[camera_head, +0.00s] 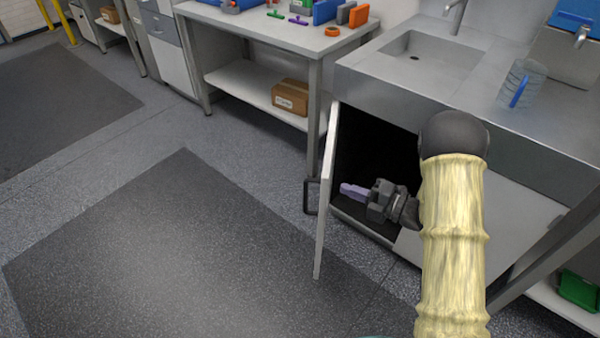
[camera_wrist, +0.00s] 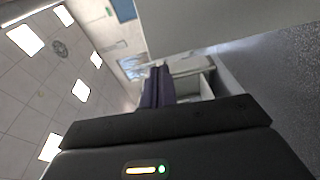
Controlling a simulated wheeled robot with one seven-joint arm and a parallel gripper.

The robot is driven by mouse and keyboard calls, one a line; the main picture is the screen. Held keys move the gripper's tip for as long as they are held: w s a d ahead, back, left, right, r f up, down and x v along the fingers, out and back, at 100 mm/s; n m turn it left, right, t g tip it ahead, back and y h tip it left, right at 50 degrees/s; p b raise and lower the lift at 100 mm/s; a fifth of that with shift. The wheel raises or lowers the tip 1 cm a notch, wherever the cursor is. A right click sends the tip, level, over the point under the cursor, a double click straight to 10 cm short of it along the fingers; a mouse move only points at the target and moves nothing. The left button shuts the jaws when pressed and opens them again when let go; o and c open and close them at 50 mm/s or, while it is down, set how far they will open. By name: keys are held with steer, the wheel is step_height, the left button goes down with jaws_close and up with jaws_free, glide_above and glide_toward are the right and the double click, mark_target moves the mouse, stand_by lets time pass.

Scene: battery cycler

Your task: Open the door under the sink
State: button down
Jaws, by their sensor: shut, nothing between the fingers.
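The door (camera_head: 327,190) under the sink (camera_head: 425,58) stands swung well out from the cabinet, seen nearly edge-on in the head view. Its dark handle (camera_head: 310,196) is on the outer, left side. My gripper (camera_head: 346,190) is shut and empty, with its purple fingers pointing left at the door's inner side. I cannot tell whether the fingertips touch the door. In the wrist view the shut fingers (camera_wrist: 157,85) point ahead, and a large grey panel, likely the door (camera_wrist: 220,25), fills the upper right. The dark cabinet opening (camera_head: 375,150) lies behind my gripper.
A workbench (camera_head: 270,38) with a cardboard box (camera_head: 290,97) on its lower shelf stands left of the sink. A clear container (camera_head: 520,85) stands on the sink counter. The floor left of the door is free, with a dark mat (camera_head: 190,250).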

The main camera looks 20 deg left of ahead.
steer(key=shift+s+a+n+g+y, duration=0.15)
steer(key=shift+s+n+g+y, duration=0.25)
steer(key=shift+s+n+g, duration=0.25)
steer(key=shift+a, duration=0.1)
